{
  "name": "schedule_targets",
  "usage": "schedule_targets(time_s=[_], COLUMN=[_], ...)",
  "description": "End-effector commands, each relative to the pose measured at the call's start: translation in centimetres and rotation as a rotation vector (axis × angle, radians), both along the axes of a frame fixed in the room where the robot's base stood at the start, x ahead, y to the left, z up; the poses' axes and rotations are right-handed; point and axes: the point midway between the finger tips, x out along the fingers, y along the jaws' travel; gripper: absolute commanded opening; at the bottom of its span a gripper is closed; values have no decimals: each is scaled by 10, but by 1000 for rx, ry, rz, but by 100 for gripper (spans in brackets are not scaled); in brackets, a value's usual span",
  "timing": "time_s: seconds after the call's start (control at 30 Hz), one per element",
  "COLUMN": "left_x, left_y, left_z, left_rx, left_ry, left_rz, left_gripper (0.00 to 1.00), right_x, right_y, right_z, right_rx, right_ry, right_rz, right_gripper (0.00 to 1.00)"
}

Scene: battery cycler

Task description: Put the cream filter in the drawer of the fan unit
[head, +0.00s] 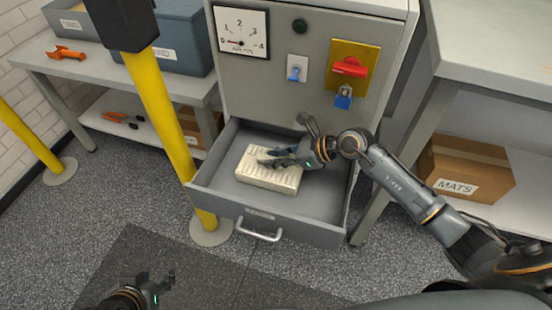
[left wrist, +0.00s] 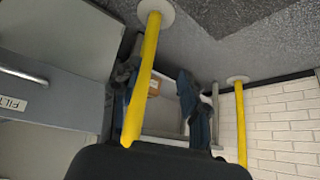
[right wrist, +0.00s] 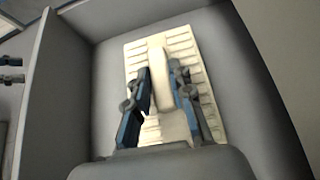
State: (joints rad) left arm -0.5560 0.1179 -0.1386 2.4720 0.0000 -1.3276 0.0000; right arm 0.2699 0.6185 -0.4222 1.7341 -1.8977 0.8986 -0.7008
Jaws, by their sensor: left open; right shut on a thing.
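The cream filter (head: 268,172) is a ribbed block lying inside the open drawer (head: 262,213) of the fan unit (head: 290,108). My right gripper (head: 272,160) is over the filter, inside the drawer. In the right wrist view the right fingers (right wrist: 162,90) are closed on a raised cream bar on top of the filter (right wrist: 200,65). The filter appears flat on the drawer floor or just above it; I cannot tell which. My left gripper (head: 160,285) is open and empty at the lower left, away from the drawer. It also shows in the left wrist view (left wrist: 158,90).
A yellow post (head: 165,110) stands close to the drawer's left side. A bench (head: 110,72) with bins is at the left. A shelf with a MATS box (head: 465,172) is at the right. Floor in front of the drawer is clear.

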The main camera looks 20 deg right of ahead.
Motion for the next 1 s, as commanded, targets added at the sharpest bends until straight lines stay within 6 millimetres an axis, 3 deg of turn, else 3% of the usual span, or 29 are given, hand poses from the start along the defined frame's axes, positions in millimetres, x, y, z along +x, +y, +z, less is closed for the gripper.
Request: schedule_targets(time_s=[0.37, 0.4, 0.5, 0.87, 1.0], left_x=[4, 4, 4, 3, -18], left_y=[-1, -1, -1, -1, 6], left_z=[2, 2, 2, 3, -5], left_rx=[-4, -4, -4, -3, 18], left_ry=[-19, -23, -22, -13, 86], left_rz=[-1, -2, -2, -2, 8], left_gripper=[45, 45, 45, 45, 45], right_x=[1, 0, 0, 0, -8], right_y=[0, 0, 0, 0, -14], right_z=[0, -1, -1, 1, 12], right_rx=[1, 0, 0, 1, -4], right_ry=[-2, 0, 0, -1, -1], right_rz=[0, -1, -1, -1, -1], right_gripper=[0, 28, 45, 45, 45])
